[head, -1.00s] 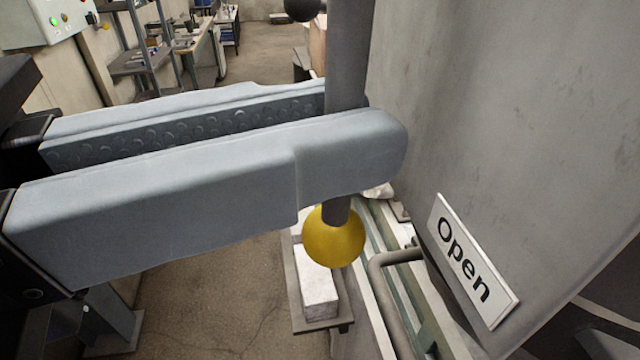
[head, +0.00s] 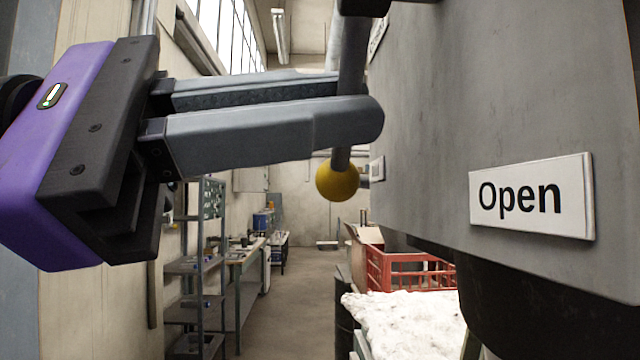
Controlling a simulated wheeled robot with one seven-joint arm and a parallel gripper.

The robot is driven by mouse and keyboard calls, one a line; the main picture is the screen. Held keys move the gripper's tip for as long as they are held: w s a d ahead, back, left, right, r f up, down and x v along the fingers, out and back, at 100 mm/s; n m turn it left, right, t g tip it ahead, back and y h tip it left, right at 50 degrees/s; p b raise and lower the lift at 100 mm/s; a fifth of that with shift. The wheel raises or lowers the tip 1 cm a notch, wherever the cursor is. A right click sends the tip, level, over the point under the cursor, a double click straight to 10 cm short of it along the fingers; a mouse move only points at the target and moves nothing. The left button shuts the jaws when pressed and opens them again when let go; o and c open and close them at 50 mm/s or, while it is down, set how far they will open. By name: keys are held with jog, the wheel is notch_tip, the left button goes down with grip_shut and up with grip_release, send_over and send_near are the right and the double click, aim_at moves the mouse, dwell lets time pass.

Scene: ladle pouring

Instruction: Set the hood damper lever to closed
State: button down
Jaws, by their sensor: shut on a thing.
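The hood damper lever (head: 352,58) is a grey rod with a yellow ball knob (head: 338,181) at its lower end. It hangs down nearly upright beside the grey hood wall (head: 430,110), with its upper end at a dark fitting near the top edge. My gripper (head: 350,112) reaches in from the left. Its two long grey fingers are shut on the rod just above the knob. A white "Open" plate (head: 530,197) is on the hood, right of the knob. Another plate (head: 378,38) shows edge-on near the top; its text is unreadable.
Below the hood are a red crate (head: 408,270) and a white, lumpy-topped surface (head: 405,322). A shelf rack (head: 195,265) and workbench (head: 245,260) stand farther back on the left. The aisle floor (head: 285,300) between is clear.

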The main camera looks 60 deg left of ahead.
jog(key=m, duration=0.1)
jog(key=r+m, duration=0.1)
jog(key=m, duration=0.1)
jog(key=a+m+h, duration=0.1)
jog(key=shift+w+r+b, duration=0.15)
jog(key=shift+r+b, duration=0.15)
jog(key=shift+b, duration=0.1)
jog(key=shift+a+r+m+h, duration=0.1)
jog(key=shift+r+m+h, duration=0.3)
jog(key=shift+m, duration=0.8)
jog(key=shift+a+r+m+h, duration=0.15)
jog(key=shift+r+m, duration=0.35)
jog(key=shift+m, duration=0.7)
jog(key=shift+d+r, duration=0.1)
jog(key=c, duration=1.5)
grip_release()
jog(key=v, duration=0.7)
jog(key=shift+s, duration=0.3)
